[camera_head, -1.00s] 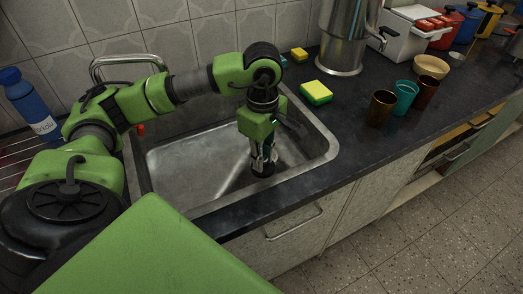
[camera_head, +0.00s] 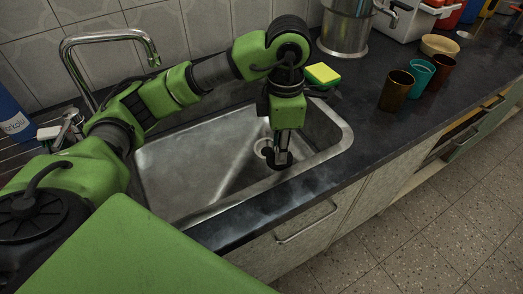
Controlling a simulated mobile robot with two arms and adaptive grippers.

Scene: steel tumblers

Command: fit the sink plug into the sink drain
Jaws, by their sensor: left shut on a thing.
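The steel sink (camera_head: 190,165) is set into the dark counter. Its drain (camera_head: 260,147) shows as a pale ring near the right end of the basin floor. My left gripper (camera_head: 281,152) points down into the basin and is shut on the black sink plug (camera_head: 277,163). In the picture the plug is just right of and below the drain ring, and partly hidden by the fingers. I cannot tell its exact height over the basin floor. My right gripper is not in view.
A curved tap (camera_head: 110,38) stands behind the sink at left. A yellow-green sponge (camera_head: 322,74) and a steel urn (camera_head: 345,30) are behind at right. Brown and teal tumblers (camera_head: 418,76) stand on the right counter. The basin's left part is empty.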

